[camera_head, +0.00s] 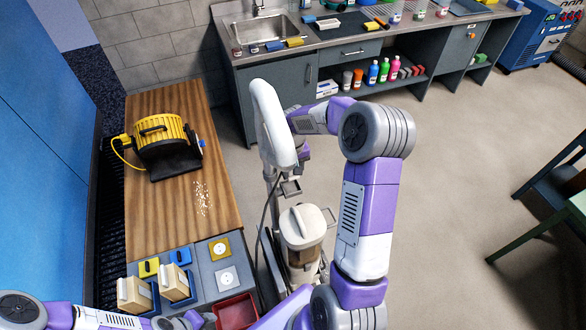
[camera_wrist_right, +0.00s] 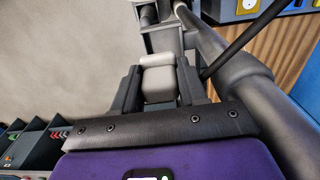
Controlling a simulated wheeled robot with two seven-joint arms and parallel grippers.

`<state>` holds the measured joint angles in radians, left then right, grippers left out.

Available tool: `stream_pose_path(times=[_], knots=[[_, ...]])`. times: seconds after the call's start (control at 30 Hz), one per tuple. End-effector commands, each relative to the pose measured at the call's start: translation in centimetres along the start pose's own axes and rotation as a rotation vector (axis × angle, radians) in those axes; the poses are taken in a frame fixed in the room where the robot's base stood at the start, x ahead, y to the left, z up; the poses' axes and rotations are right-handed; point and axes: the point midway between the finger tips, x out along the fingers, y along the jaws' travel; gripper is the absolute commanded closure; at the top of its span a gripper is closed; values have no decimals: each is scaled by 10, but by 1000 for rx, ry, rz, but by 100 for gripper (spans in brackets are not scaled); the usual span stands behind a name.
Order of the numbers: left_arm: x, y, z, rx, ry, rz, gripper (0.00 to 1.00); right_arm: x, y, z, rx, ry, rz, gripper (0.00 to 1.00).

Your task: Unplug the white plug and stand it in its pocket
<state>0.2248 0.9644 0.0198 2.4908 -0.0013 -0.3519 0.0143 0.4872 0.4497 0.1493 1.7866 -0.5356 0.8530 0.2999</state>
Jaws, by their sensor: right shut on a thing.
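My right gripper (camera_wrist_right: 159,88) is shut on a pale off-white block, the white plug (camera_wrist_right: 158,82), seen between its dark fingers in the right wrist view. A grey bracket (camera_wrist_right: 164,42) lies just beyond the plug; I cannot tell whether they touch. In the head view this gripper is mostly hidden beside the tall white part of an upright machine (camera_head: 274,125), and the plug cannot be made out. A white socket plate (camera_head: 227,278) and a yellow socket plate (camera_head: 220,248) show on the grey panel, with nothing plugged in.
A dark cable (camera_wrist_right: 240,40) and thick grey tube (camera_wrist_right: 225,60) run close beside my right gripper. The machine's canister (camera_head: 302,226) stands below. A yellow plug (camera_head: 148,267), blue plug (camera_head: 181,257), two beige blocks and red tray (camera_head: 236,314) occupy the bench end.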

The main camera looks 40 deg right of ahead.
Motion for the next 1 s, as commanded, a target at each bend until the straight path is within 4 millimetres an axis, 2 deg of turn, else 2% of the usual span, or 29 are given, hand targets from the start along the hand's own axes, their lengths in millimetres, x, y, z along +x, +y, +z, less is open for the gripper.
stream_pose_path(times=[0.6,1.0], knots=[[35,-13,-2,0,0,0,57,53,-2,1,-1,-4,-3,100],[42,-16,-2,0,0,0,57,63,-2,1,-1,-4,-3,100]])
